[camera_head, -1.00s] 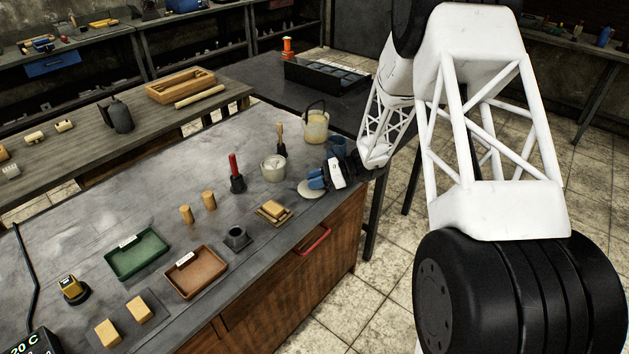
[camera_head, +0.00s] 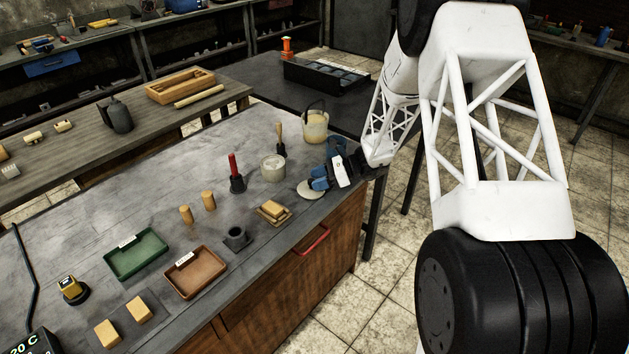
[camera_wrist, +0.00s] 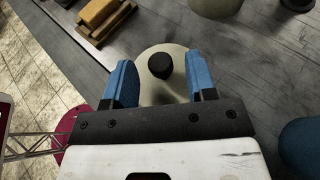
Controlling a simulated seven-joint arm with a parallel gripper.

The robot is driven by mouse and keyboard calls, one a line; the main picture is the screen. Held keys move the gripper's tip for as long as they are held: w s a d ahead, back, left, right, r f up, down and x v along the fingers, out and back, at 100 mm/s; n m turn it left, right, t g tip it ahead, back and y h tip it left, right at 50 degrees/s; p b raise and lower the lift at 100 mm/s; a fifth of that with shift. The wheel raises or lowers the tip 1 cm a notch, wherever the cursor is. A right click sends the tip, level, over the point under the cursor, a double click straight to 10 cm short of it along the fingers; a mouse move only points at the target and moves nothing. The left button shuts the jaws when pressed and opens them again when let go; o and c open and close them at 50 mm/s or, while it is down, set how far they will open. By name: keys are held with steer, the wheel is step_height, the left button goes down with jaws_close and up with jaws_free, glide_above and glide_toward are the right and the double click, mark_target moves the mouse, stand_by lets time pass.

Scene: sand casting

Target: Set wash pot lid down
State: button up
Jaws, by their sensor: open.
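The pale round lid (camera_head: 307,190) lies on the grey bench near its right front edge. In the wrist view the lid (camera_wrist: 150,92) shows its black knob (camera_wrist: 160,65) facing me. My gripper (camera_head: 320,178) is just right of the lid. In the wrist view its two blue fingers (camera_wrist: 161,68) are open, one on each side of the knob, with clear gaps and nothing held. A pale open pot (camera_head: 273,168) stands on the bench behind and left of the lid.
A wooden block on a small tray (camera_head: 270,213) sits left of the lid. A handled bucket (camera_head: 315,126) and a blue container (camera_head: 338,146) stand behind. A red-handled tool (camera_head: 235,175) stands upright further left.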

steer(key=v, duration=1)
steer(key=shift+d+r, duration=0.1)
steer(key=shift+d, duration=0.15)
steer(key=shift+r, duration=0.1)
steer(key=s+a+r+n+g+h, duration=0.25)
steer(key=s+r+n+h, duration=0.55)
steer(key=s+r, duration=1.2)
steer(key=s+d+r+n+t+h, duration=0.1)
steer(key=s+n+h, duration=0.1)
steer(key=s, duration=0.6)
steer(key=s+d+r+n+t+h, duration=0.1)
steer(key=s+n, duration=0.3)
steer(key=s, duration=0.5)
steer(key=s+r+n+t+h, duration=0.2)
steer(key=s+n+t+h, duration=0.1)
steer(key=s, duration=0.6)
steer(key=shift+s+d+r+n, duration=0.15)
steer(key=shift+d+r+n, duration=0.25)
